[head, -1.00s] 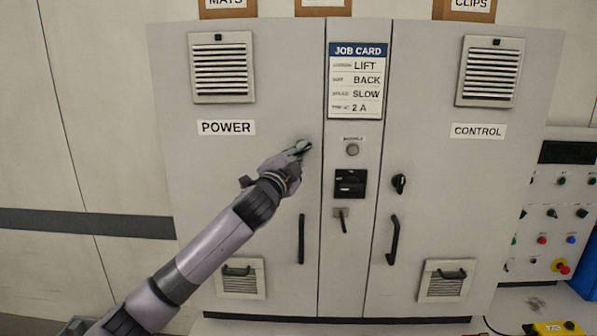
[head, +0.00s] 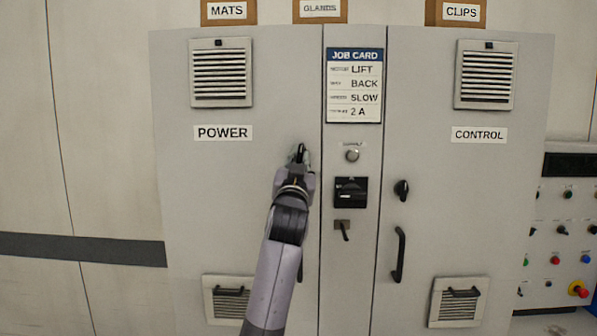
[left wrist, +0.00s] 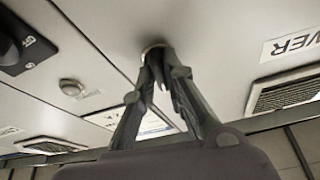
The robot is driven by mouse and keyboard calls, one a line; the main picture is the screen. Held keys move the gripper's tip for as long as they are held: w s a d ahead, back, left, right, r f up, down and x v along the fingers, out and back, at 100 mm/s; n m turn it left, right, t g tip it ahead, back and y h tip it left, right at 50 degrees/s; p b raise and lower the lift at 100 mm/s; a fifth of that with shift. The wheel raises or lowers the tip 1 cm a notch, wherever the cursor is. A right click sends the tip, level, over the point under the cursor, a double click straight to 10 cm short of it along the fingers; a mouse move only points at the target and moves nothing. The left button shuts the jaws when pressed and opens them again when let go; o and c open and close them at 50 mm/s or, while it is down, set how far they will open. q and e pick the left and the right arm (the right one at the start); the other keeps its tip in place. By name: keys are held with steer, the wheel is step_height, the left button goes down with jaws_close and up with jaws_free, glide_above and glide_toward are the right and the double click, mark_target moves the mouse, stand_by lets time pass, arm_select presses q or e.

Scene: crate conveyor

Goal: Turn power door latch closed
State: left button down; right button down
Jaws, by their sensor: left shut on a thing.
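The power door (head: 230,210) is the left grey door of the cabinet, marked POWER, and it is flush with the cabinet front. My left gripper (head: 301,156) is at this door's right edge, with its arm coming up from below. In the left wrist view my left gripper (left wrist: 158,62) has its fingers together on the power door latch (left wrist: 153,46). Only a round rim of the latch shows at the fingertips; its handle and angle are hidden. My right gripper is in neither view.
The centre strip holds a job card (head: 354,86), a round button (head: 352,155), a black rotary switch (head: 351,192) and a small lever (head: 344,231). The control door (head: 450,210) has a black latch (head: 401,189) and a handle (head: 398,254). A button panel (head: 570,225) stands at right.

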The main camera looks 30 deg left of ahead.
arm_select(q)
steer(key=shift+w+f+n+g+y+b, duration=0.1)
steer(key=shift+n+g+y+b, duration=0.35)
steer(key=shift+n, duration=1.05)
steer(key=c, duration=1.6)
jaws_free()
steer(key=shift+c, duration=0.2)
steer(key=shift+t, duration=0.25)
steer(key=v, duration=1.2)
steer(key=shift+d, duration=0.15)
